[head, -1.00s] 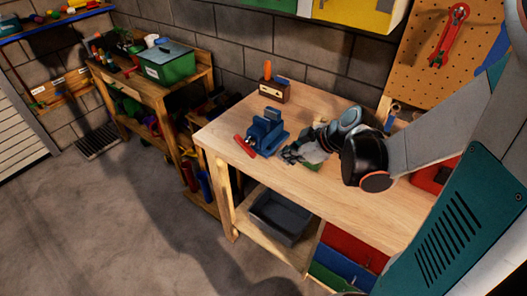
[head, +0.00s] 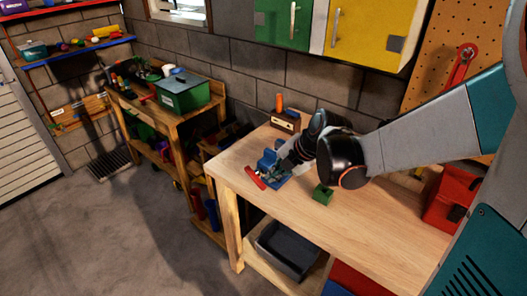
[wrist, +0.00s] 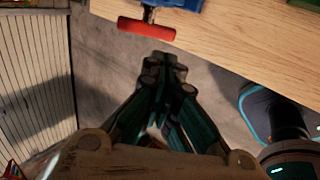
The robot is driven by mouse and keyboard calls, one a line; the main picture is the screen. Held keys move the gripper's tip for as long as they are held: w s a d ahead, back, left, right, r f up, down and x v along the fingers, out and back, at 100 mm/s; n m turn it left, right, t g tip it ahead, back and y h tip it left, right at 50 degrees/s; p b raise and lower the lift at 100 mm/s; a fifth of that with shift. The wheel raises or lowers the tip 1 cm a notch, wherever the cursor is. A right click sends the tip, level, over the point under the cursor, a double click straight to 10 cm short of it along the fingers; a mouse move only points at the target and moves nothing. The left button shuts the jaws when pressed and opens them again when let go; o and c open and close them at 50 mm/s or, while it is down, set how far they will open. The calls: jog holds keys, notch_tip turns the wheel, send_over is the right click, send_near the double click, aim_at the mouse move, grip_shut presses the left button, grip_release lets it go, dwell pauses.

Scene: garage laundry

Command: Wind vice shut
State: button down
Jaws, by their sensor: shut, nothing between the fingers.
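The blue vice (head: 267,160) sits near the left end of the wooden workbench, with its red handle (head: 256,178) at its front. My gripper (head: 272,178) is shut and empty, close to the vice on its right, and hides part of it in the head view. In the wrist view, the red handle (wrist: 147,29) lies crosswise just beyond my closed fingertips (wrist: 165,58), with a visible gap in the picture. Only an edge of the vice's blue body (wrist: 182,4) shows at the top there. The jaw opening cannot be made out.
The workbench (head: 375,217) is clear along its front middle. A small green block (head: 322,195) lies under my wrist. A wooden block with an orange-handled tool (head: 284,121) stands behind the vice. A red box (head: 452,200) is at right. A grey bin (head: 287,250) sits below.

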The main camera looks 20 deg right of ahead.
aim_at(258, 176)
jog(key=b+x, duration=0.3)
jog(key=x, duration=0.6)
jog(key=shift+w+f, duration=0.25)
jog(key=shift+f, duration=0.05)
